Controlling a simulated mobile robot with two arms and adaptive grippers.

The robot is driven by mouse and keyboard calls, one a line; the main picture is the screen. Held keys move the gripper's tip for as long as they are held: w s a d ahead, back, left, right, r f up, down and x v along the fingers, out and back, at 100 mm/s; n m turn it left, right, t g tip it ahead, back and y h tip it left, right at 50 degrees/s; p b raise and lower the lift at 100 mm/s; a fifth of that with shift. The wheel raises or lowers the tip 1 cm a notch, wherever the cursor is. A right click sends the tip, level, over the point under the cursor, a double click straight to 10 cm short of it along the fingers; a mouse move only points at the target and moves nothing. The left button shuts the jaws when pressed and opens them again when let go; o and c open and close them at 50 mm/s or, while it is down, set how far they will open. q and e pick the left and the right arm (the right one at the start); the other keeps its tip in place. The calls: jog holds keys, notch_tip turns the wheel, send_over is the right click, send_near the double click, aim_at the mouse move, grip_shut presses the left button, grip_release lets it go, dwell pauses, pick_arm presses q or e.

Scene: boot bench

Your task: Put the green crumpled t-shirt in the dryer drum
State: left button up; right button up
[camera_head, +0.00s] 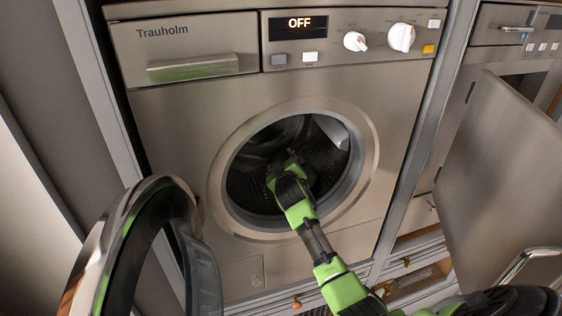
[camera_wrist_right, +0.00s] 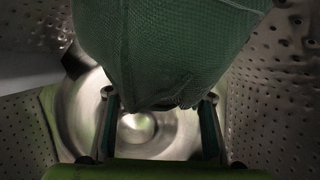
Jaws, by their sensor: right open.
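The green crumpled t-shirt (camera_wrist_right: 165,45) fills the upper middle of the right wrist view, inside the dryer drum (camera_wrist_right: 275,95) with its perforated metal wall. My right gripper (camera_wrist_right: 160,97) is open, its two fingers on either side of the shirt's lower end; I cannot tell whether they touch it. In the head view my right gripper (camera_head: 288,168) reaches through the round opening into the drum (camera_head: 322,158). The shirt cannot be made out there, hidden by the gripper and the dark. My left gripper is not in view.
The dryer's round door (camera_head: 110,245) stands open at the lower left. The display (camera_head: 299,23) reads OFF. A large grey panel (camera_head: 505,180) stands out at the right, beside my right arm. The metal opening rim (camera_head: 368,165) surrounds my arm.

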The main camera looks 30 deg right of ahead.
aim_at(281, 156)
jog(key=shift+w+d+f, duration=0.2)
jog(key=shift+w+d, duration=0.05)
jog(key=shift+w, duration=0.3)
jog(key=c, duration=1.3)
jog(key=shift+r, duration=0.15)
jog(key=shift+r, duration=1.4)
jog(key=shift+r, duration=0.15)
notch_tip(281, 156, up, 11)
jog(key=shift+r, duration=0.15)
